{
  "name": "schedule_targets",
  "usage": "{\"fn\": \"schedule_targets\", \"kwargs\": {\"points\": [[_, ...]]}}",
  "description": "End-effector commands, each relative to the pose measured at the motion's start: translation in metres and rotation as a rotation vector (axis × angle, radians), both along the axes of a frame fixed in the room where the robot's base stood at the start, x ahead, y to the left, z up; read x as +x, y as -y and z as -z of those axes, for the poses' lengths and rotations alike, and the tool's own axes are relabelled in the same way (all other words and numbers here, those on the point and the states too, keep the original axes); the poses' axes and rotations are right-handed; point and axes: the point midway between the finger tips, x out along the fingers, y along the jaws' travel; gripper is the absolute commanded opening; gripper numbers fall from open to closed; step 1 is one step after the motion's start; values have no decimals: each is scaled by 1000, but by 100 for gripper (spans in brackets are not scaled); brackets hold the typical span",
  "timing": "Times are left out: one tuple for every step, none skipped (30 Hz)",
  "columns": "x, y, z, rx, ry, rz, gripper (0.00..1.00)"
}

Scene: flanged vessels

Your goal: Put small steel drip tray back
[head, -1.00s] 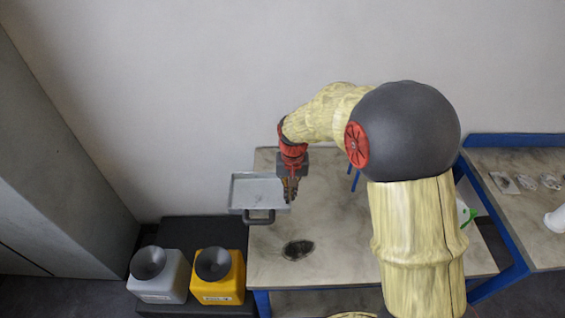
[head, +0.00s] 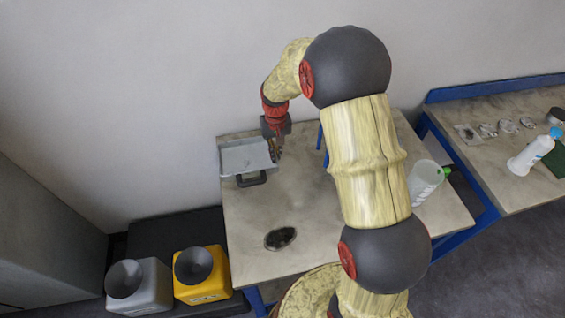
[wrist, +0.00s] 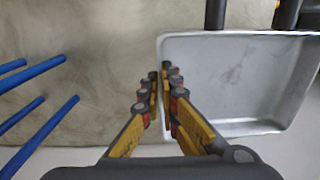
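The small steel drip tray (head: 235,160) is a shallow grey pan with a dark handle (head: 251,180) on its near side. It is at the back left corner of the table (head: 250,210); I cannot tell whether it rests there or is held just above. In the wrist view the tray (wrist: 225,80) fills the right side. My gripper (head: 275,155) is at the tray's right side in the head view. In the wrist view its fingertips (wrist: 160,78) are nearly together, with the tray's side wall between them. The pinched part is mostly hidden by the fingers.
Blue posts (head: 321,136) stand right of my gripper. A dark oval (head: 280,238) marks the tabletop. A green-capped bottle (head: 426,182) is at right. A yellow container (head: 203,280) and a grey container (head: 140,287) stand lower left. A second bench (head: 490,170) is at right.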

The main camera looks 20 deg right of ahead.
Motion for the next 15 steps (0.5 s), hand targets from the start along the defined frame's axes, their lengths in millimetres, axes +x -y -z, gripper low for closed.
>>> {"fn": "schedule_targets", "kwargs": {"points": [[1, 7, 13, 1, -5, 1, 0], [2, 11, 18, 1, -5, 2, 0], [4, 15, 23, 1, -4, 2, 0], [5, 18, 27, 1, -4, 1, 0], [6, 21, 30, 1, -4, 1, 0], [7, 24, 33, 1, -4, 0, 0], [8, 25, 35, 1, -3, 0, 0], [9, 27, 36, 0, -2, 0, 0], [9, 28, 38, 0, -2, 0, 0], [9, 29, 38, 0, -1, 0, 0], [10, 30, 39, 0, -1, 0, 0], [10, 31, 41, 0, -2, 0, 0], [10, 32, 43, 0, -2, 0, 0], [11, 34, 46, 1, -3, 0, 0], [11, 36, 50, 1, -4, 0, 0]]}}
